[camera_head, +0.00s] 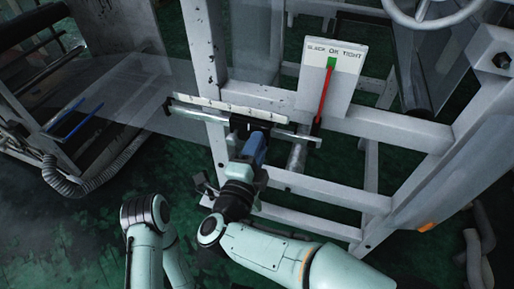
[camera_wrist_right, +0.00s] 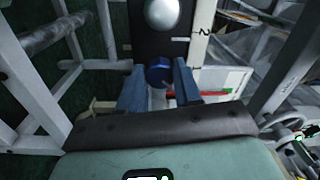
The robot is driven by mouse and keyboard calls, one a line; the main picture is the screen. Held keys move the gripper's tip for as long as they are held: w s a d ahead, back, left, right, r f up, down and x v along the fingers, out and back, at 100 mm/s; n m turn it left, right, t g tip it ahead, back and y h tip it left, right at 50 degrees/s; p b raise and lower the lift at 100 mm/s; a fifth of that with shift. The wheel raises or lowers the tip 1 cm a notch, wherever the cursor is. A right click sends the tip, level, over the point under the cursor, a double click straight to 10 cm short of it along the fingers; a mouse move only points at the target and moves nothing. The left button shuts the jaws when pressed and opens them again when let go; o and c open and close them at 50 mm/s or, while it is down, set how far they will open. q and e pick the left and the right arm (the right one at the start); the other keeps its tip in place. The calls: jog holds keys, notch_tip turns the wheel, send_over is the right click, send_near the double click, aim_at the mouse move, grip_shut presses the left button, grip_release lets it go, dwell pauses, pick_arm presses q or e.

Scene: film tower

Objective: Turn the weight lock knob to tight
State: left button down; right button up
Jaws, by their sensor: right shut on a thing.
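In the right wrist view a round blue knob (camera_wrist_right: 158,71) sits on a dark carriage plate (camera_wrist_right: 150,45), below a silver dome. My right gripper (camera_head: 257,137) is at the scale bar in the head view, and its two blue fingers are closed on either side of the knob. The gripper hides the knob in the head view. The pale scale bar (camera_head: 210,106) runs beside the carriage, and a "2" mark shows on it in the wrist view. I cannot read how the knob is turned. My left arm shows at the lower left, but its gripper is out of view.
A white gauge board (camera_head: 345,75) marked SLACK, OK, TIGHT stands behind on the frame. Its red pointer (camera_head: 324,92) points at the green OK patch. Grey frame beams (camera_head: 330,190) surround the carriage. A clear film web (camera_head: 150,85) runs to the left.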

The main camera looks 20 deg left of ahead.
pick_arm(q)
jog(key=shift+s+f, duration=0.1)
jog(key=shift+s, duration=0.05)
pick_arm(e)
jog(key=shift+m, duration=0.4)
jog(key=o, duration=1)
jog(key=shift+o, duration=0.2)
pick_arm(q)
jog(key=shift+t, duration=0.8)
jog(key=w, duration=0.1)
jog(key=w+r+p, duration=0.1)
jog(key=w, duration=0.1)
jog(key=w+r+p, duration=0.1)
jog(key=shift+w+d+r, duration=0.25)
jog(key=shift+w, duration=0.1)
pick_arm(e)
jog(key=s, duration=1.3)
jog(key=shift+s+a+f, duration=0.2)
jog(key=shift+a, duration=0.05)
